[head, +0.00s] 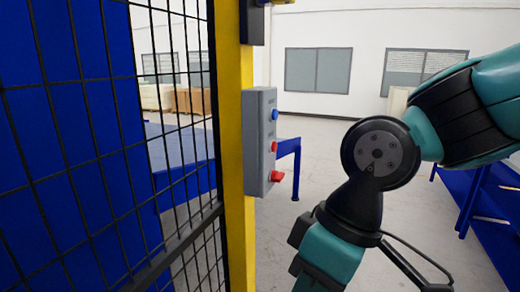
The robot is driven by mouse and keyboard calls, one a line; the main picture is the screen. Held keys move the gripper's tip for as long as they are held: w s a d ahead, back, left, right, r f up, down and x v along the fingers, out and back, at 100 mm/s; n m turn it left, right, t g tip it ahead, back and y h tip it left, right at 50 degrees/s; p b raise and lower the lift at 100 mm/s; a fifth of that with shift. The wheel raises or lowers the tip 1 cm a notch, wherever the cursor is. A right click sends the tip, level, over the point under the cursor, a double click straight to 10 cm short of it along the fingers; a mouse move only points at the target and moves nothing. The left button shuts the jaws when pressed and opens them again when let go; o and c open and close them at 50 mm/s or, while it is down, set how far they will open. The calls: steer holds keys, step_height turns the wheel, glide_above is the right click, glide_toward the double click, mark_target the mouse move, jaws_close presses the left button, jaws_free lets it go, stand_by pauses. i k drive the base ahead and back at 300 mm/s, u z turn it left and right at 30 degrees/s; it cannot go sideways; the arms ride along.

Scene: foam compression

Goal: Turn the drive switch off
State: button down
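A grey control box (260,140) is mounted on a yellow post. Its face is seen at a steep angle and carries a blue button (275,114) at the top and a red button (273,147) in the middle. A red switch-like knob (277,177) sticks out near the bottom. Any labels are too small to read, so I cannot confirm which control is the drive switch or its setting. My teal and black arm stands to the right of the box, apart from it in the picture. My gripper's fingers do not show.
The yellow post (232,120) borders a black mesh fence (110,150) on the left, with a blue panel behind it. A blue-legged table (288,147) stands behind the box. Another blue frame (478,195) is at the right. Open floor shows between the box and my arm.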

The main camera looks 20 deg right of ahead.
mark_target(275, 177)
steer(key=u, duration=1.5)
steer(key=k, duration=0.85)
steer(key=z, duration=1.6)
steer(key=i, duration=0.5)
steer(key=z, duration=0.05)
